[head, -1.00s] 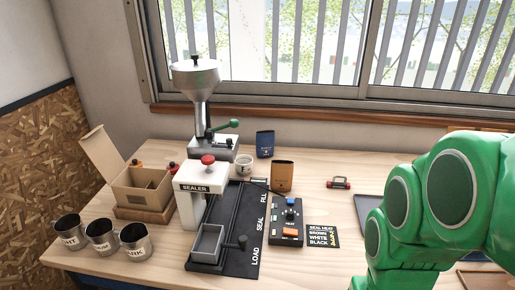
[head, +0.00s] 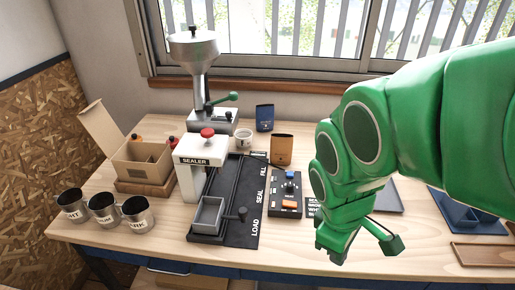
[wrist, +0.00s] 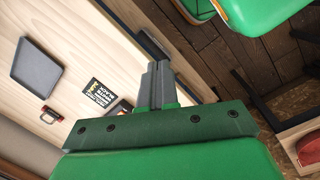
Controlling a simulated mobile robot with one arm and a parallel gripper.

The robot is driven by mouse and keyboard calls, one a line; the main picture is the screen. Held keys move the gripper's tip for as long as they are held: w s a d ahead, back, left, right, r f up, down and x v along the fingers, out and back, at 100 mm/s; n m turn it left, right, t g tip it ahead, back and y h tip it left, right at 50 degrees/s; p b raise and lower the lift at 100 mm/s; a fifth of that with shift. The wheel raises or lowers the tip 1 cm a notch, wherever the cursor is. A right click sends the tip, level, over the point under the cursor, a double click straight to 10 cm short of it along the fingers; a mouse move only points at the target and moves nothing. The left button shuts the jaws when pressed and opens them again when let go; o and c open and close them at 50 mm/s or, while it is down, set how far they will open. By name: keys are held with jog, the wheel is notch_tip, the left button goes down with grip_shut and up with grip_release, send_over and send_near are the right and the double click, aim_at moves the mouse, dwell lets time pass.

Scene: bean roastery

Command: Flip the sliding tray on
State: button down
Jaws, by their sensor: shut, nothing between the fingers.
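The sliding tray (head: 208,214) is a small grey open box at the LOAD end of a black track (head: 250,190) marked LOAD, SEAL and FILL. A black knob (head: 241,213) stands just right of the tray. The white sealer (head: 194,165) with a red top button rises beside the track. My green arm's hand hangs to the right of the track in the head view, apart from it, near the table's front edge. In the wrist view my gripper (wrist: 160,75) shows two grey fingers together, shut and empty.
A control box (head: 286,196) with blue and orange buttons lies right of the track. Several metal cups (head: 104,210) stand front left, near a cardboard box (head: 143,162). A brown pouch (head: 282,149) stands behind. A dark flat tray (wrist: 36,75) lies on the table.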

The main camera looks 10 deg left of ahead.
jog(key=w+a+f+n+t, duration=0.1)
jog(key=w+a+n, duration=0.2)
jog(key=a+n, duration=0.4)
jog(key=w+a+n+t, duration=0.1)
jog(key=w+a+n, duration=0.2)
jog(key=a+n, duration=0.5)
jog(key=w+a+f+n+t+y, duration=0.1)
jog(key=w+a+n+t, duration=0.1)
jog(key=a+n, duration=0.6)
jog(key=shift+w+a+f, duration=0.35)
jog(key=shift+w+a, duration=0.05)
jog(key=shift+w, duration=0.1)
jog(key=w+d+f, duration=0.1)
jog(key=w+f, duration=0.6)
jog(key=f, duration=0.2)
jog(key=shift+w+f, duration=0.2)
jog(key=shift+w, duration=0.05)
jog(key=shift+w+d, duration=0.1)
